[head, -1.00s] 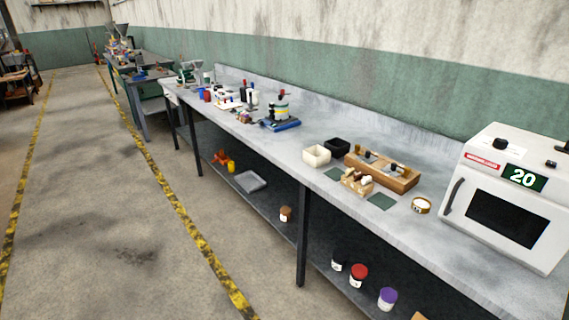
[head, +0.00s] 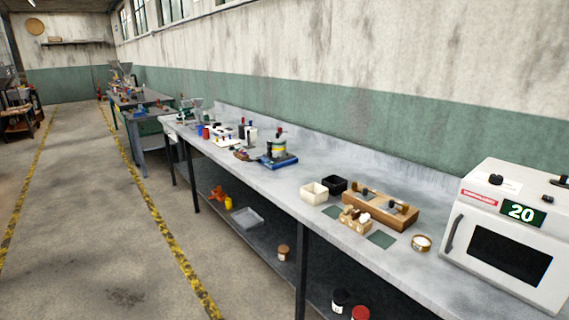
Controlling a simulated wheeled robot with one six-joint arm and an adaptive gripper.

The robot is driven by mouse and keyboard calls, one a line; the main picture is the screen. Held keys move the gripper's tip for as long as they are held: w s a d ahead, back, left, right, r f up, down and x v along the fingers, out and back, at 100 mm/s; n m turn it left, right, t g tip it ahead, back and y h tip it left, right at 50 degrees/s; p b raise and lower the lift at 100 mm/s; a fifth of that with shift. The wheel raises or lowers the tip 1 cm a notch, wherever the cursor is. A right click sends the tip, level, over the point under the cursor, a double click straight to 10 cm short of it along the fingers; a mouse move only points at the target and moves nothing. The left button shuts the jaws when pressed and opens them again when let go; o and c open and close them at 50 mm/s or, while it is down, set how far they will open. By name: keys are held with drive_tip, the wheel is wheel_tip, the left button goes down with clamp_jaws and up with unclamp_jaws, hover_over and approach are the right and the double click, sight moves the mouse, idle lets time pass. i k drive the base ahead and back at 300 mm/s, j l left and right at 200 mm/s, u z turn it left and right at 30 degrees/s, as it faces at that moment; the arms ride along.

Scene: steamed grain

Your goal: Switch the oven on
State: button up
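The white oven (head: 455,272) stands at the right end of the grey workbench, partly cut off by the right edge of the head view. Its front has a dark window (head: 510,256), a dark door handle (head: 453,233) on the left, and a green display (head: 522,212) reading 20. Black knobs (head: 495,179) sit on its top. I cannot tell from this view which part is its switch. The door looks shut. My gripper is not in view.
The long workbench (head: 375,165) runs away to the left along the wall. A wooden rack (head: 391,213), a white box (head: 314,193), a black box (head: 334,184) and a small round tin (head: 421,243) stand left of the oven. The floor (head: 110,250) in front is clear.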

sight(546, 198)
drive_tip(key=z, duration=0.9)
